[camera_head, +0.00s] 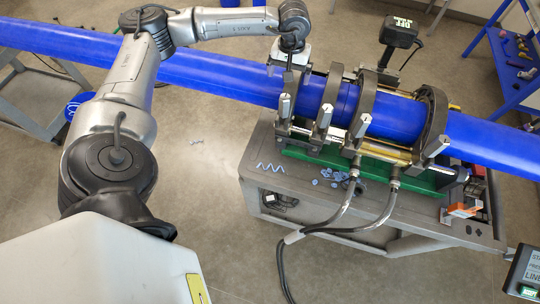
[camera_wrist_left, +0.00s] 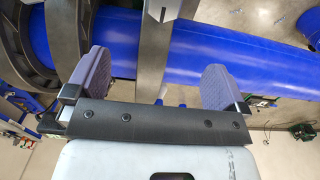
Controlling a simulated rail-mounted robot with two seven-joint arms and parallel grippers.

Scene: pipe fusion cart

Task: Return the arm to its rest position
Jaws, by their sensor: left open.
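My left arm comes in from the left in the head view and reaches over the blue pipe (camera_head: 215,75). My left gripper (camera_head: 287,78) is at the left end of the clamp frame (camera_head: 359,105), above the pipe. In the left wrist view my left gripper (camera_wrist_left: 155,85) is open, its two grey pads well apart. A flat metal bar (camera_wrist_left: 156,40) shows between the pads, in front of the pipe (camera_wrist_left: 205,55); I cannot tell whether anything touches it. Dark clamp rings (camera_wrist_left: 25,40) stand at the left there. My right gripper is in neither view.
The grey cart (camera_head: 300,225) carries the clamp frame. Two hoses (camera_head: 345,215) hang at its front. A black box marked OFF (camera_head: 400,32) stands behind the pipe. A blue shelf (camera_head: 505,65) is at the right, a grey stand (camera_head: 35,95) at the left. Floor between stand and cart is mostly clear.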

